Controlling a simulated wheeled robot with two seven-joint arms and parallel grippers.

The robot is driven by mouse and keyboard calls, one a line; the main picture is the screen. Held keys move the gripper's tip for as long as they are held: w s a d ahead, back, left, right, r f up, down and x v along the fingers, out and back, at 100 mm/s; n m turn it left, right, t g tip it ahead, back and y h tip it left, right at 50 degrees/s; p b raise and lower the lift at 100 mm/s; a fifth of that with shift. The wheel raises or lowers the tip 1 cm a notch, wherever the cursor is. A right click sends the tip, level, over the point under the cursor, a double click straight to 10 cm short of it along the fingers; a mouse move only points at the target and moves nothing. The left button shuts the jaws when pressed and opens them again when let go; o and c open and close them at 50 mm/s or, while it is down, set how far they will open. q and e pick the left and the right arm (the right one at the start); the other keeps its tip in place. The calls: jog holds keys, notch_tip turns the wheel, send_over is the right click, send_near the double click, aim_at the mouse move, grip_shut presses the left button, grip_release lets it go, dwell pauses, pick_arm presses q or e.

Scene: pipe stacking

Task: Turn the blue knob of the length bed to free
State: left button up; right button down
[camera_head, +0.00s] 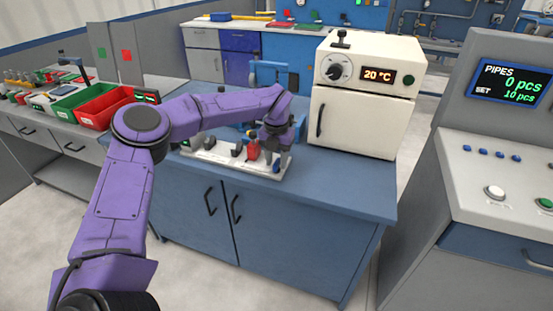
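The length bed (222,161) is a long pale plate with small fittings on the blue-topped bench, left of the white oven. A small blue part (277,166) shows near its right end; it is too small to tell whether it is the blue knob or how it is turned. A red block (253,150) stands on the bed beside it. My purple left arm reaches in from the left, and its gripper (272,143) hangs low over the bed's right end. Its fingers are too small and dark to read, and I cannot tell whether they touch anything. My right gripper is out of view.
A white oven (352,135) reading 20 °C stands right of the bed. Red (98,119) and green bins (72,104) sit on the left bench. A grey console (495,190) with a pipe counter screen is at the right. The bench top in front of the oven is clear.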

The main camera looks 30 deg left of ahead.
aim_at(276, 161)
pick_arm(q)
notch_tip(276, 161, up, 10)
jog(key=shift+r, duration=0.25)
dwell(0.5)
